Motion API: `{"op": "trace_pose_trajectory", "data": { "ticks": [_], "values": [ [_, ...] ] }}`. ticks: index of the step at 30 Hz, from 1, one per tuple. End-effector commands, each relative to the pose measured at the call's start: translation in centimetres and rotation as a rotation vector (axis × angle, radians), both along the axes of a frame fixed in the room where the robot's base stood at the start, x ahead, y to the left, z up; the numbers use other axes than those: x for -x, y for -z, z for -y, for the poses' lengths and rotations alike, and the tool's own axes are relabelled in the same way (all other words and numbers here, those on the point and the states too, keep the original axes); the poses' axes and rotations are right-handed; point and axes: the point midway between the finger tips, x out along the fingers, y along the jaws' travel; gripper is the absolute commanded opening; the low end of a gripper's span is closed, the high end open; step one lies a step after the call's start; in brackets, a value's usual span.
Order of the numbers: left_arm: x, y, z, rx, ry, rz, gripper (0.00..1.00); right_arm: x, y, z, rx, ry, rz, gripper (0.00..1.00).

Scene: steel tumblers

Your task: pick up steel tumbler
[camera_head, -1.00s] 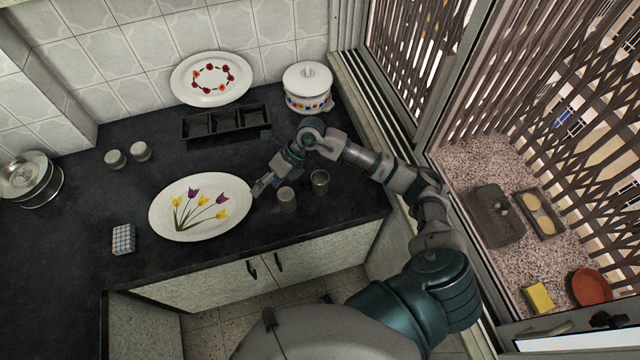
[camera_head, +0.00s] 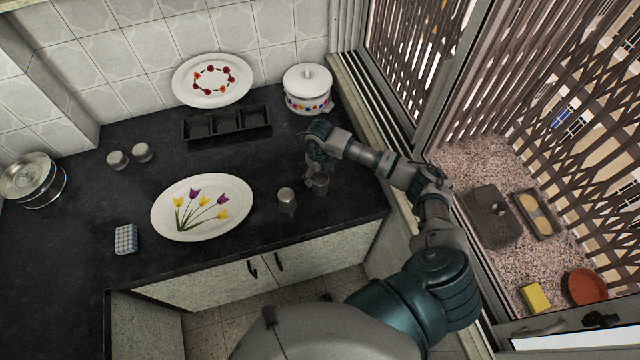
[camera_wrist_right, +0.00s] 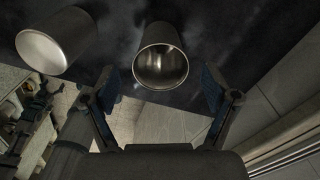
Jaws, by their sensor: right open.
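Two steel tumblers stand upright on the dark counter. The right-hand tumbler (camera_head: 320,186) is just below my right gripper (camera_head: 314,166), which hides part of it. In the right wrist view this tumbler (camera_wrist_right: 162,58) lies between the tips of my open right gripper (camera_wrist_right: 160,84), with a gap on both sides. The left-hand tumbler (camera_head: 287,200) stands close by, and it also shows in the wrist view (camera_wrist_right: 58,40), outside the left finger.
An oval tulip plate (camera_head: 195,228) lies left of the tumblers. A black three-part tray (camera_head: 226,122), a white lidded pot (camera_head: 307,90) and a flowered plate (camera_head: 211,80) are at the back. The window frame (camera_head: 352,95) bounds the right side.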

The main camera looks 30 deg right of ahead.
Motion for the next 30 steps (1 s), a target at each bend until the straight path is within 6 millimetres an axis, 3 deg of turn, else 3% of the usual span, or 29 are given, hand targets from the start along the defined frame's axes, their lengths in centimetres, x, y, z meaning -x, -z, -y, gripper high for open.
{"op": "trace_pose_trajectory", "data": {
  "ticks": [12, 20, 23, 28, 30],
  "values": [
    [-0.1, -1.1, 0.0, 0.0, 0.001, 0.001, 0.84, 0.1, 5.0, 0.1, -0.001, 0.0, -0.001, 0.86],
    [0.0, -1.1, 0.0, 0.0, 0.001, 0.001, 0.84, 0.1, 5.5, 0.2, 0.0, 0.0, 0.001, 0.86],
    [-0.1, -1.1, 0.0, 0.0, 0.001, 0.001, 0.84, 0.1, 5.5, 0.2, -0.001, 0.0, 0.001, 0.66],
    [-0.1, -1.1, 0.0, 0.0, 0.001, 0.001, 0.84, 0.1, 5.5, 0.2, -0.001, 0.0, 0.0, 0.24],
    [-0.1, -1.1, 0.0, 0.0, 0.001, 0.001, 0.84, 0.1, 5.5, 0.2, -0.001, 0.0, 0.001, 0.15]
  ]
}}
